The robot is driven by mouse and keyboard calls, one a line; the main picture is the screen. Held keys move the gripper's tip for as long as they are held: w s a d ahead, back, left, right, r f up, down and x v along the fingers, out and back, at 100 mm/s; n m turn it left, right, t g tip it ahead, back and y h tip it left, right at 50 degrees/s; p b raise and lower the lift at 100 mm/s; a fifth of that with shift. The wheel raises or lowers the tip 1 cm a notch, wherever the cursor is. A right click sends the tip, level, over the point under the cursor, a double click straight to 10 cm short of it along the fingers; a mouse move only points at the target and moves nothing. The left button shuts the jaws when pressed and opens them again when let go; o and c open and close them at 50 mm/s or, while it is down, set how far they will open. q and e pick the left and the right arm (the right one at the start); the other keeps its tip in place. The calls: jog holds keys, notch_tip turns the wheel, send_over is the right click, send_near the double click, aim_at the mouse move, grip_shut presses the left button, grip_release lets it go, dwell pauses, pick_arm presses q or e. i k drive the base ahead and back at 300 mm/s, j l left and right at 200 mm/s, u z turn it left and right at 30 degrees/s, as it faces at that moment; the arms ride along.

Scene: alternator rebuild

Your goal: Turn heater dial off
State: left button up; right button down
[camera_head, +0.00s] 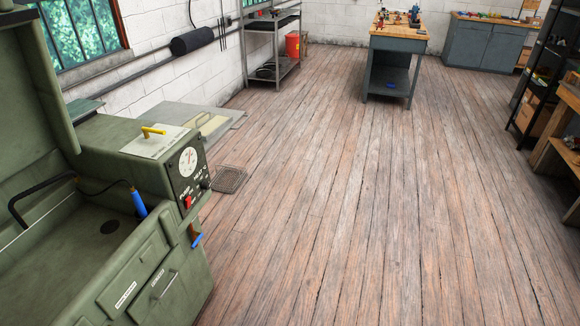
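A green parts-washer-like machine (110,160) with a raised lid stands at the left. Its control box carries a dark front panel (186,172) with a round white dial face (188,162). A red switch (188,201) sits below it, and a small dark knob (204,184) is at the panel's lower right. The lettering is too small to read surely, so I cannot tell which control is the heater dial or its setting. Neither of my grippers is in view.
A yellow handle (153,131) tops the control box, and a blue-handled lever (196,240) juts from the machine's front. A floor grate (229,179) lies beside it. The wooden floor (350,220) is clear up to a workbench (390,60); shelves (545,95) stand at right.

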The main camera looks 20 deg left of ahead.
aim_at(205, 186)
jog(key=i+l, duration=0.15)
jog(key=i, duration=0.4)
jog(key=i+l, duration=0.15)
jog(key=i, duration=0.4)
jog(key=i+l, duration=0.15)
jog(key=i, duration=0.4)
jog(key=i+l+u, duration=0.1)
jog(key=i+u, duration=0.2)
jog(key=u, duration=0.15)
jog(key=i+l+u, duration=0.25)
jog(key=u, duration=0.2)
jog(key=i+l+u, duration=0.2)
jog(key=u, duration=0.2)
jog(key=i+l+u, duration=0.15)
jog(key=l+u, duration=0.3)
